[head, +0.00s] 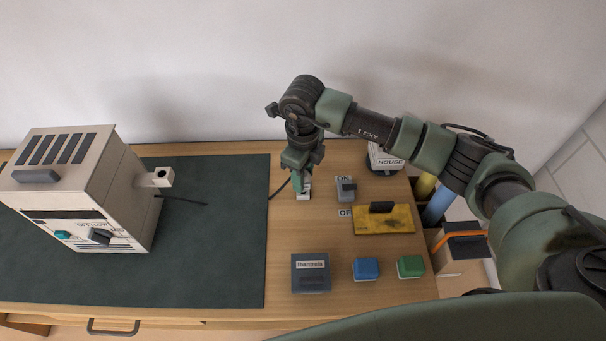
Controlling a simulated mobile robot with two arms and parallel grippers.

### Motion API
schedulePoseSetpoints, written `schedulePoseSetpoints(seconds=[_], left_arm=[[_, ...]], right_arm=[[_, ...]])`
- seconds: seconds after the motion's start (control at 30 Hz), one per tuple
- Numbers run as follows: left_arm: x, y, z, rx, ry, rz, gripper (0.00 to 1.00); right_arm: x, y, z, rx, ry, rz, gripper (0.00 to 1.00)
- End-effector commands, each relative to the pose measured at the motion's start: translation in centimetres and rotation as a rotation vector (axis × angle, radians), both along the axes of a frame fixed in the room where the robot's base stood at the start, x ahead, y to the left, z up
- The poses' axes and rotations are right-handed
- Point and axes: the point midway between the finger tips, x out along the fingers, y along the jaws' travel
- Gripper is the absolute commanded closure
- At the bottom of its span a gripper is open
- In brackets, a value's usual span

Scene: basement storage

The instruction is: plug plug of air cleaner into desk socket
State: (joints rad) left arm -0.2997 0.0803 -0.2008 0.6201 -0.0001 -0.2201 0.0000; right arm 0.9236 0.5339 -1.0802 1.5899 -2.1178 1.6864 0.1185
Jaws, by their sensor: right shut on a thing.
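The air cleaner (120,185), a beige box with dark top vents, a teal button and a dark knob, stands on the dark mat at the left. A dark cord leaves its right side and is lost against the mat. My right gripper (302,182) points down over the bare wood right of the mat. It is shut on the plug, mostly hidden by the fingers; a dark cord (279,188) runs to it. A small pale block (304,194), seemingly the desk socket, shows at the fingertips. I cannot tell whether the plug is in it. My left gripper is out of view.
An ON/OFF switch (346,189) and a yellow block with a dark handle (384,219) are to the right. A dark labelled box (310,273), a blue block (366,268) and a green block (411,266) line the front. A labelled white box (384,160) stands behind.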

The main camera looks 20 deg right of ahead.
Motion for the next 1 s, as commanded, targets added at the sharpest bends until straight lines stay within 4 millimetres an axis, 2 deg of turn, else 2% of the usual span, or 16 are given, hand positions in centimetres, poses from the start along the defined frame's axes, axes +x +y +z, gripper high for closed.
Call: schedulePoseSetpoints(seconds=[1.0], left_arm=[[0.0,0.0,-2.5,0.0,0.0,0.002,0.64]], right_arm=[[0.0,0.0,-2.7,-0.001,-0.001,-0.001,1.0]])
